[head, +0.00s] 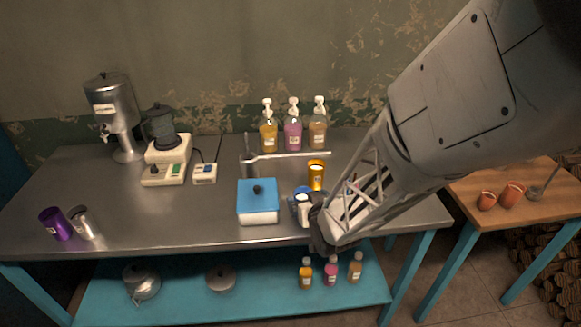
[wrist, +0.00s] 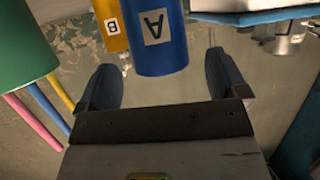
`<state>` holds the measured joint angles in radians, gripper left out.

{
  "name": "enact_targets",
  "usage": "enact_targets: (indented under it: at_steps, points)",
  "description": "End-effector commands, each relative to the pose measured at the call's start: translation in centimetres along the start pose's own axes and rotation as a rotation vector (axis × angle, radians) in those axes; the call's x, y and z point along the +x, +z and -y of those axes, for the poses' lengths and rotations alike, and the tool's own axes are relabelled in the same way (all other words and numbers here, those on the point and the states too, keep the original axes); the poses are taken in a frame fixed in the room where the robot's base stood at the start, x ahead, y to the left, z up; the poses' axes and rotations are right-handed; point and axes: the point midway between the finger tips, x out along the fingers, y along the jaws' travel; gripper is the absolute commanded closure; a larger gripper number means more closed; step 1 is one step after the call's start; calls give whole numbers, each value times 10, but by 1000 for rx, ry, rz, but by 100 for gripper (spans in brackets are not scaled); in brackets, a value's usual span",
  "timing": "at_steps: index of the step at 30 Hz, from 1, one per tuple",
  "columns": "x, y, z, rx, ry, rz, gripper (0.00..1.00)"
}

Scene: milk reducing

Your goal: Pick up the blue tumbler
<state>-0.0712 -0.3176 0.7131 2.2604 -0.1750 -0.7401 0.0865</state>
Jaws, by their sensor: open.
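The blue tumbler (wrist: 173,55) bears an "A" label and fills the top middle of the wrist view. My gripper (wrist: 163,62) is open, with one finger to each side of the tumbler in that view; I cannot tell whether the tumbler is fully between the fingertips or just beyond them. In the head view the blue tumbler (head: 295,206) stands near the table's front edge, partly hidden by my gripper (head: 314,218). No contact is visible.
A yellow tumbler (head: 316,176) labelled "B" stands close behind the blue one. A blue-lidded box (head: 257,214) is just left. A green container (wrist: 25,45) with coloured sticks shows in the wrist view. Pump bottles (head: 293,134) stand behind.

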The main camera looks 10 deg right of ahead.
Motion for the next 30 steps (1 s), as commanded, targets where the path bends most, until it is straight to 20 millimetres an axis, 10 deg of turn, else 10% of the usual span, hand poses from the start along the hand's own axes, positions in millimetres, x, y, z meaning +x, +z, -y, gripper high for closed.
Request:
enact_targets:
  at_steps: [30]
  points:
    - [37, 1, 0, 0, 0, 0, 8]
